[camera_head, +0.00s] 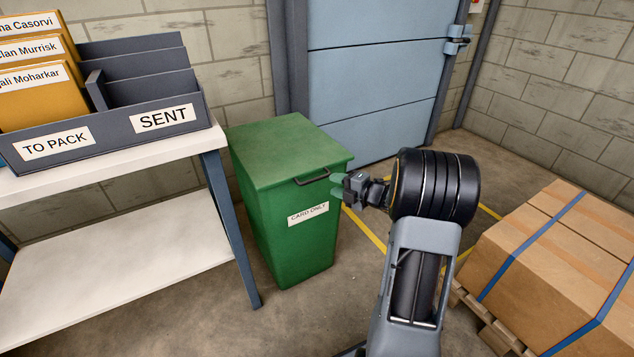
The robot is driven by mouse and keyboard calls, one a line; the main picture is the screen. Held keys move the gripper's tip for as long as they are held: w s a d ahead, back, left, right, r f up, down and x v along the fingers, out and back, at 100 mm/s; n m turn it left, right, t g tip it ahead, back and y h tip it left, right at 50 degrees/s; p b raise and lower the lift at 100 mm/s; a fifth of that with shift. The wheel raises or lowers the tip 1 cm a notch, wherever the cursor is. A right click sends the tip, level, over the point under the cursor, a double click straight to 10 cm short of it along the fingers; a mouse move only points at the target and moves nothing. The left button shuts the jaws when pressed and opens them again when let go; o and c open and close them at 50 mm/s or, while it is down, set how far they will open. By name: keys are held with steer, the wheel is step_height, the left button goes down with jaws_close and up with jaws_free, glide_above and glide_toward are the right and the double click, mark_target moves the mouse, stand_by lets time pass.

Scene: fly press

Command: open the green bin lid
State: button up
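The green bin (285,245) stands on the floor right of the table, with a white "CARD ONLY" label (308,214) on its front. Its green lid (285,150) lies flat and closed on top. A dark bar handle (313,177) sits at the lid's front edge. My gripper (339,187) is just right of the handle, close to the bin's front right corner. It looks apart from the handle, but the depth between them is hard to judge. The fingers are small and partly hidden by the wrist, so their opening is unclear.
A white table (120,160) at left holds a grey sorter (85,150) with yellow envelopes. A blue door (375,80) is behind the bin. Strapped cardboard boxes (560,265) on a pallet stand at right. Some floor is free between bin and pallet.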

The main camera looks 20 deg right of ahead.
mark_target(319, 179)
steer(key=b+x, duration=0.1)
steer(key=x, duration=0.7)
steer(key=shift+b, duration=0.35)
jaws_close()
